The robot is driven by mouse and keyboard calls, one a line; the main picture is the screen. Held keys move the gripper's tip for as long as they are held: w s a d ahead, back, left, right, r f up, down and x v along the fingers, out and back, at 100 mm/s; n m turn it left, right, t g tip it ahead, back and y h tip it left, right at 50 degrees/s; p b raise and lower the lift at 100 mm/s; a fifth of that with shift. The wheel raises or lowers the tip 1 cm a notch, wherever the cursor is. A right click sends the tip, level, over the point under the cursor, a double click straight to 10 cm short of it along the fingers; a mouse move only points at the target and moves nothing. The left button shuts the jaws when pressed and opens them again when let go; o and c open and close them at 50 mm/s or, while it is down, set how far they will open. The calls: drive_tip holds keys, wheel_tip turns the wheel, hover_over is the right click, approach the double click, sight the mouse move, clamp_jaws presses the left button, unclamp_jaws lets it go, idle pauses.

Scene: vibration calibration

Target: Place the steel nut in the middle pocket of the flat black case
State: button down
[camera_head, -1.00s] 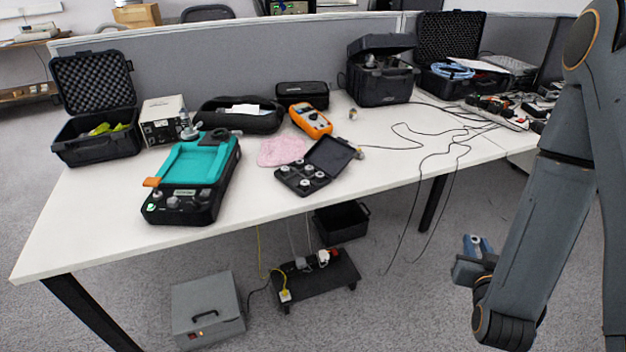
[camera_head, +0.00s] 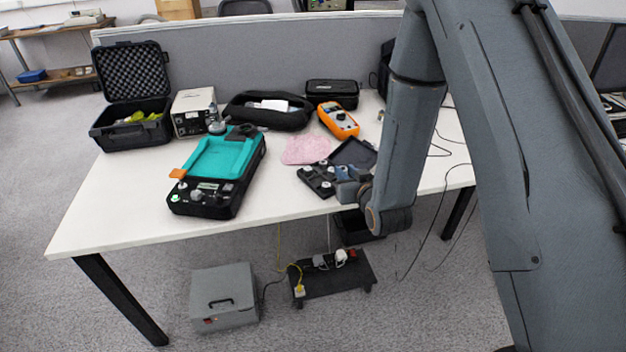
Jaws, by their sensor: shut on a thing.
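The flat black case (camera_head: 318,188) lies open near the table's front edge, its lid (camera_head: 352,153) tilted up at the back right. Pale round metal pieces sit in its visible pockets on the left. My gripper (camera_head: 345,180) is at the right part of the case, low over or beside it, and covers that side. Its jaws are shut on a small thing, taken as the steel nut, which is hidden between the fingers. The middle pocket cannot be made out clearly. I cannot tell whether the gripper touches the case.
A teal-topped device (camera_head: 215,165) stands left of the case. A pink cloth (camera_head: 306,149) and an orange meter (camera_head: 338,120) lie behind it. A black foam-lined case (camera_head: 130,135) is at the far left. My arm hides the right of the table. The left front tabletop is clear.

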wheel_tip(320, 180, up, 4)
drive_tip(key=n+y, duration=0.2)
hover_over(320, 186)
drive_tip(key=shift+g, duration=0.3)
drive_tip(key=shift+w+f+p, duration=0.15)
drive_tip(key=shift+f+p, duration=1.05)
drive_tip(key=shift+f, duration=3.5)
drive_tip(key=shift+f, duration=0.1)
